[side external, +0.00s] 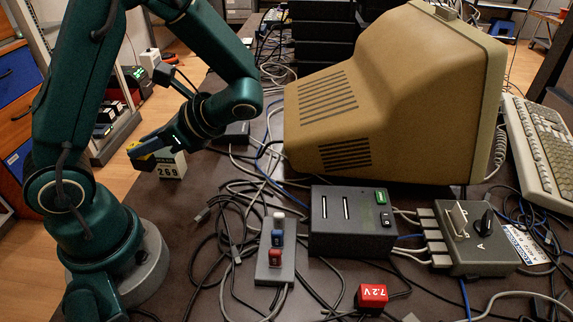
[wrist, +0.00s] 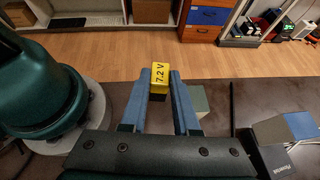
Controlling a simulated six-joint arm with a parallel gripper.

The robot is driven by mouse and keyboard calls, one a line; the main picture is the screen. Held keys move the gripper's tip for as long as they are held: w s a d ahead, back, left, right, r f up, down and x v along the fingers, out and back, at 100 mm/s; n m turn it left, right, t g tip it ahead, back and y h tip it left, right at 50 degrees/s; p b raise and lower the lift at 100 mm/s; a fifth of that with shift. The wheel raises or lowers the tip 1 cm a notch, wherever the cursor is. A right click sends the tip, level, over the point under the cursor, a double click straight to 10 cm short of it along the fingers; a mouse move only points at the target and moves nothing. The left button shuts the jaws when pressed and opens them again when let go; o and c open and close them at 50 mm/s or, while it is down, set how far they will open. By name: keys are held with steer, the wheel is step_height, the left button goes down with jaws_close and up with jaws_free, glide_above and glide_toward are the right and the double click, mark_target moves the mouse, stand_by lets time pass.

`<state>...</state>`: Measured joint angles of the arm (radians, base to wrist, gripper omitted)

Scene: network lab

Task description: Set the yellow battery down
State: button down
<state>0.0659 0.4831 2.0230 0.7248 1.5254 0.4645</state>
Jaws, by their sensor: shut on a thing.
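The yellow battery (wrist: 160,77), marked 7.2 V, sits between the tips of my gripper (wrist: 160,84) in the wrist view. Both blue fingers are closed against its sides. In the side view my gripper (side external: 136,152) is at the left, near the table's edge, and part of the yellow battery (side external: 147,147) shows at its tip. A small block (side external: 171,166) marked 269 stands on the table just right of the gripper. The gap between battery and table is hard to judge.
A beige monitor (side external: 385,95) fills the back middle. A black two-slot box (side external: 350,223), a grey switch box (side external: 468,240), a button strip (side external: 274,262) and a red 7.2V battery (side external: 371,298) stand among loose cables. A keyboard (side external: 540,150) lies at right.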

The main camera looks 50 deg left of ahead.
steer(key=w+a+r+m+t+y, duration=0.2)
steer(key=w+a+r+m+t, duration=0.15)
steer(key=w+m+t, duration=0.7)
steer(key=shift+m+t+h, duration=0.3)
steer(key=shift+m+t, duration=0.35)
steer(key=shift+t, duration=0.2)
steer(key=shift+w+d+f, duration=0.9)
steer(key=shift+d+f, duration=0.65)
steer(key=shift+f, duration=0.25)
steer(key=shift+w+d+f, duration=0.95)
steer(key=shift+d+f, duration=0.65)
steer(key=shift+f, duration=0.2)
steer(key=shift+w+d+f, duration=0.9)
steer(key=shift+d+f, duration=0.65)
steer(key=shift+f, duration=0.25)
steer(key=shift+f, duration=0.15)
steer(key=c, duration=0.7)
jaws_free()
steer(key=shift+o, duration=0.2)
